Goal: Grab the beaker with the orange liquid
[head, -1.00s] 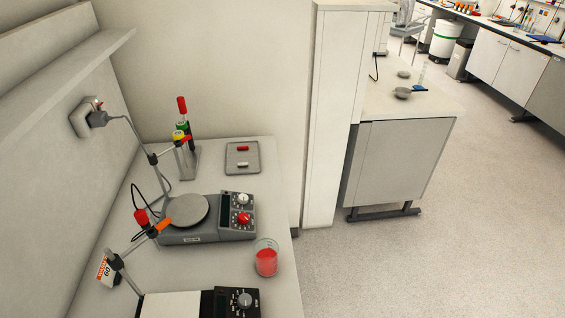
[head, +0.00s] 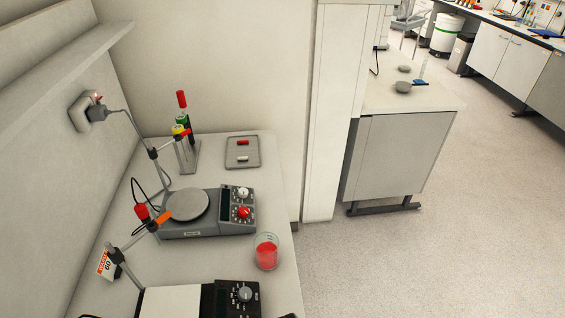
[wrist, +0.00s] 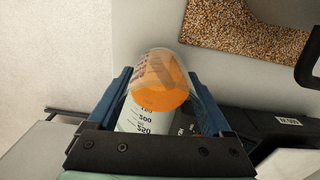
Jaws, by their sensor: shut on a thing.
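The beaker with orange liquid (wrist: 162,98) is in the wrist view, between the two blue fingers of my gripper (wrist: 160,80). The gripper is shut on it. The beaker is clear, with printed volume marks on the wall nearer the wrist camera, and the orange liquid shows towards its far end. The head view shows neither this beaker nor my gripper. A different beaker, with red liquid (head: 267,255), stands upright near the right edge of the bench in the head view.
In the head view, the bench (head: 275,195) holds a hotplate stirrer (head: 207,214), a second device (head: 238,298), clamp stands and a small tray (head: 242,152). A side cabinet (head: 400,155) stands right of a pillar. The wrist view shows a brown speckled surface (wrist: 255,35) and dark equipment.

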